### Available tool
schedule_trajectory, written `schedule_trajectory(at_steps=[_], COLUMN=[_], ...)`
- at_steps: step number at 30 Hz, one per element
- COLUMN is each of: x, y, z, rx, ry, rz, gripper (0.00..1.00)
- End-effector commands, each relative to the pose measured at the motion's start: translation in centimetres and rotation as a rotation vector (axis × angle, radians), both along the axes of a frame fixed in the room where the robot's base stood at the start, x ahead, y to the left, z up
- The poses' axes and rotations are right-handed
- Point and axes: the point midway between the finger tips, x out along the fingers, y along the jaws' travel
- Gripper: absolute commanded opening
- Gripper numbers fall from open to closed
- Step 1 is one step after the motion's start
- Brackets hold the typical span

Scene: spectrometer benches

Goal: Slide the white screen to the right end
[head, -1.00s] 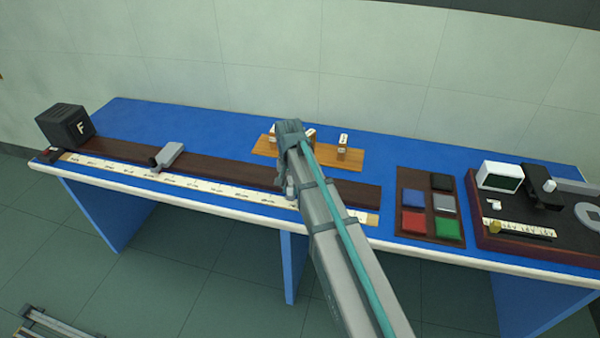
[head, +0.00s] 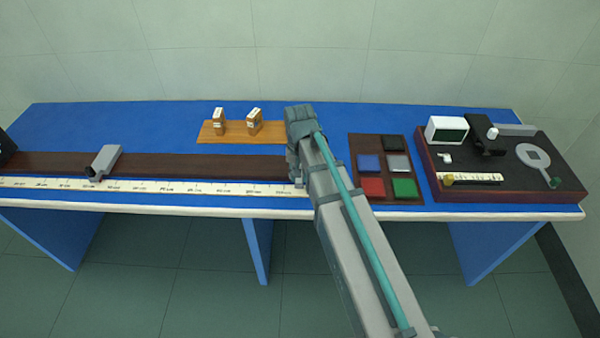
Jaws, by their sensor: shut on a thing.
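The dark wooden rail (head: 200,166) runs along the bench, with a pale scale strip (head: 165,185) along its front edge. My gripper (head: 298,176) is low at the right part of the rail, mostly hidden behind my wrist and arm. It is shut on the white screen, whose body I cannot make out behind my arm. The rail's right end is also covered by my arm. A grey metal piece (head: 103,161) sits on the rail far to the left of my gripper.
A wooden stand (head: 235,133) with small labelled blocks is behind the rail. Right of my arm are a board of coloured squares (head: 385,190) and a dark tray (head: 540,196) with instruments. A black box (head: 5,148) is at the left edge. Blue bench top is free behind the rail.

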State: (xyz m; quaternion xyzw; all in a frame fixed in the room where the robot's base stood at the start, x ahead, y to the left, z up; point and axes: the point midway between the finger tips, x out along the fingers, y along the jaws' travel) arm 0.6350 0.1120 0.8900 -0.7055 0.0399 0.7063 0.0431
Motion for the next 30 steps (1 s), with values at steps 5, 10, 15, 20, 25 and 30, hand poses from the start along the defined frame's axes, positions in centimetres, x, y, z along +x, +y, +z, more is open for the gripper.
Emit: schedule_trajectory(at_steps=[5, 10, 15, 20, 25, 30], x=[0.0, 0.0, 0.0, 0.0, 0.1, 0.1], y=[-0.4, -0.4, -0.3, -0.3, -0.2, -0.2], z=[0.0, 0.0, 0.0, 0.2, 1.4, 4.2], rx=[-0.011, -0.010, -0.008, -0.007, -0.006, -0.007], ry=[-0.002, -0.002, -0.001, -0.001, -0.003, -0.004], rz=[-0.001, -0.002, -0.002, -0.002, -0.002, -0.002], gripper=[0.00, 0.48, 0.48, 0.48, 0.48, 0.48])
